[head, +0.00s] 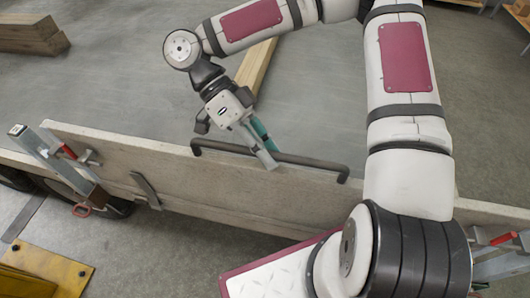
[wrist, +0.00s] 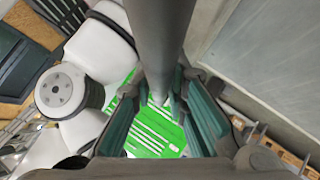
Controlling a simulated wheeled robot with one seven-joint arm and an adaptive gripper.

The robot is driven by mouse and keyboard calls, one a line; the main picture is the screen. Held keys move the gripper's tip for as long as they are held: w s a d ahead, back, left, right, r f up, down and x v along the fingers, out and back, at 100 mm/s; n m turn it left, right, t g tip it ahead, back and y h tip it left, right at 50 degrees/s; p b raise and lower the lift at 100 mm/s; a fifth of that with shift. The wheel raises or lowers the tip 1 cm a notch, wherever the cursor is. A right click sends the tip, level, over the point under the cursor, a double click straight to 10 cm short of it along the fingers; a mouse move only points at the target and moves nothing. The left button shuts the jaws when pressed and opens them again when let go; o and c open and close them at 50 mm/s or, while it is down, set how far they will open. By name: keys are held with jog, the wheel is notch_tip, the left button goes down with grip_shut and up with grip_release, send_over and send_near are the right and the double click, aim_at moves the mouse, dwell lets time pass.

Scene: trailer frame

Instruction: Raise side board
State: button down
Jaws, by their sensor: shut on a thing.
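The side board (head: 115,158) is a long grey panel running across the head view, from the left post to behind my arm. It looks raised along the edge of the grey bed, but I cannot tell its exact lean. A dark bar handle (head: 315,165) is fixed along its upper part. My gripper (head: 264,150) is shut on this handle near its middle, with its fingers pointing down. In the wrist view the handle (wrist: 157,40) runs between the teal finger pads of my gripper (wrist: 165,105). My arm hides part of the board's right side.
A metal post (head: 55,160) with a red-handled latch stands at the board's left end. Another red-handled latch (head: 503,239) is at the right end. A wooden beam (head: 257,65) lies on the bed, and stacked timber (head: 30,35) is at the back left. A yellow plate (head: 45,270) is at the lower left.

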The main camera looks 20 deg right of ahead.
jog(key=shift+w+d, duration=0.15)
jog(key=shift+w, duration=0.1)
jog(key=c, duration=1.6)
grip_release()
jog(key=shift+w+d, duration=0.1)
jog(key=shift+w, duration=0.05)
jog(key=shift+o, duration=0.2)
jog(key=shift+r, duration=0.15)
notch_tip(320, 180, up, 10)
jog(key=shift+f, duration=0.15)
jog(key=shift+s, duration=0.2)
